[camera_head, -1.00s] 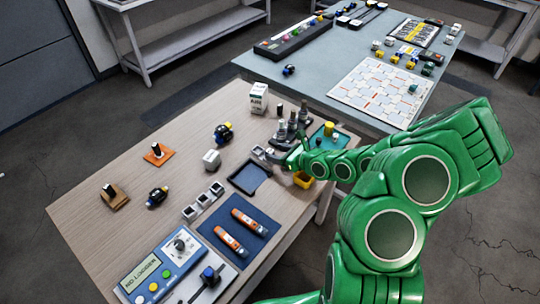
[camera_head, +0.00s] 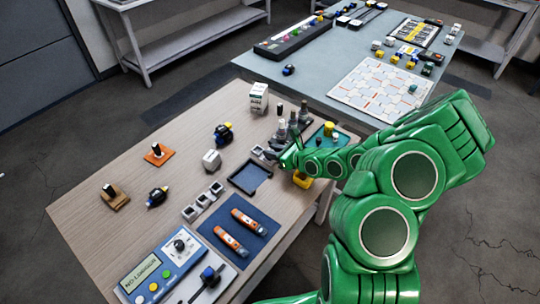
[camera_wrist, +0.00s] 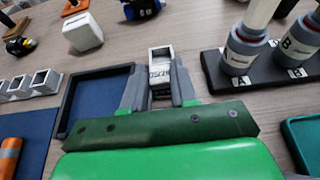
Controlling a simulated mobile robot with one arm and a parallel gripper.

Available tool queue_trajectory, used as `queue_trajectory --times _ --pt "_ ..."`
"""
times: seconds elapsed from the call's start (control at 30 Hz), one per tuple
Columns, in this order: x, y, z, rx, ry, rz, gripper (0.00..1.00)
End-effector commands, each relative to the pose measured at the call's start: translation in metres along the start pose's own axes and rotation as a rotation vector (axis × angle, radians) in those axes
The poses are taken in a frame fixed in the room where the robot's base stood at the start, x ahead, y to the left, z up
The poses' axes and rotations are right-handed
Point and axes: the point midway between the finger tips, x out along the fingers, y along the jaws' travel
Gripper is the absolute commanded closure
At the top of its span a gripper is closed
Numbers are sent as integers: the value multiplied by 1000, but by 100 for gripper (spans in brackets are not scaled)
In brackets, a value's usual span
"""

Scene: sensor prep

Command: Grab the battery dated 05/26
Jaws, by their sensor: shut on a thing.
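In the head view my gripper (camera_head: 270,153) is low over the wooden table, and the held piece is mostly hidden. I cannot tell whether it touches the table.
A dark empty tray (camera_wrist: 72,105) lies just left of my gripper. A black stand (camera_wrist: 222,80) with grey cylinders is close on the right. Several small grey square holders (camera_head: 203,199) and a blue mat (camera_head: 222,252) with orange sticks lie nearer the front. A teal tray (camera_wrist: 302,140) is at right.

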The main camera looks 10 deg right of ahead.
Motion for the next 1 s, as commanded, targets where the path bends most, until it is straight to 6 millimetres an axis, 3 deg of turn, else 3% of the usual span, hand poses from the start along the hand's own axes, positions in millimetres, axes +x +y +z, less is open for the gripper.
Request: queue_trajectory --times 0.47,1.0 --pt "-3 -1 8 -1 -2 -1 100" --pt "-28 0 68 -1 -3 1 100"
